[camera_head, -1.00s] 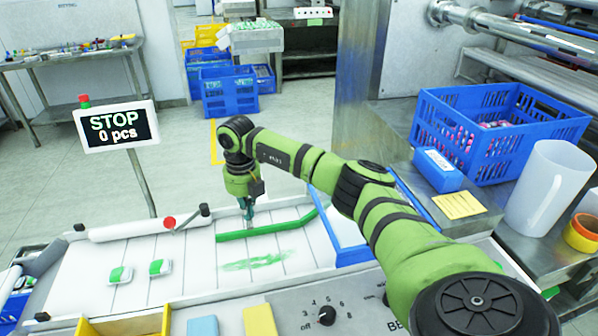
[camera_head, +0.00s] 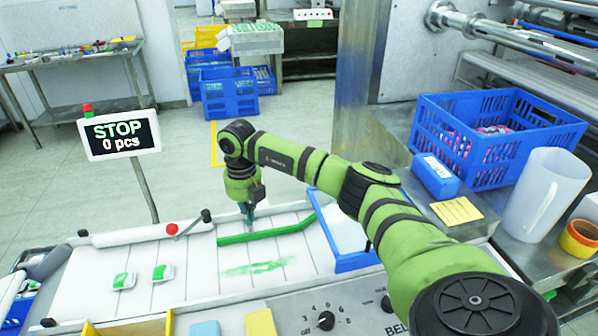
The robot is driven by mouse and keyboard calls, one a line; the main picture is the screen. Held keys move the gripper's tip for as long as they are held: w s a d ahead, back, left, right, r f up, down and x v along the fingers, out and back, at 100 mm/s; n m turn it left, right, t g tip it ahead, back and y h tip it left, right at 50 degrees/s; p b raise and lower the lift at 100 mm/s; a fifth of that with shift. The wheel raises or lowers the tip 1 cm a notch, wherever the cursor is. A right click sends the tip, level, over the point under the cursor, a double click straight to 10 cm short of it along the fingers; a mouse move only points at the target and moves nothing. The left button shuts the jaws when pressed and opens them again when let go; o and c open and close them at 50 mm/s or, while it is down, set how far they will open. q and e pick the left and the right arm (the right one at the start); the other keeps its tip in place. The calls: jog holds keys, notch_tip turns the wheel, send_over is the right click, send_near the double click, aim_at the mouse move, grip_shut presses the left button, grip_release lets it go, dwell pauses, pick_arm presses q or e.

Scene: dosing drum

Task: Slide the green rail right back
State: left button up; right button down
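The green rail (camera_head: 262,234) lies across the white belt (camera_head: 196,262) on its right part, with its right end bent away toward the back. My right gripper (camera_head: 247,216) points down just above and behind the rail's left half. Its teal fingertips look close together. I cannot tell whether they touch the rail or hold anything. My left gripper is not in view.
Two green-and-white packs (camera_head: 162,272) and a green smear (camera_head: 255,268) are on the belt. A blue-rimmed tray (camera_head: 357,262) adjoins its right end. A red-knobbed lever (camera_head: 172,229) stands behind. The sign (camera_head: 119,134) reads STOP, 0 pcs.

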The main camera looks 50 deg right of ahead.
notch_tip(320, 180, up, 6)
jog(key=p, duration=0.4)
dwell(0.4)
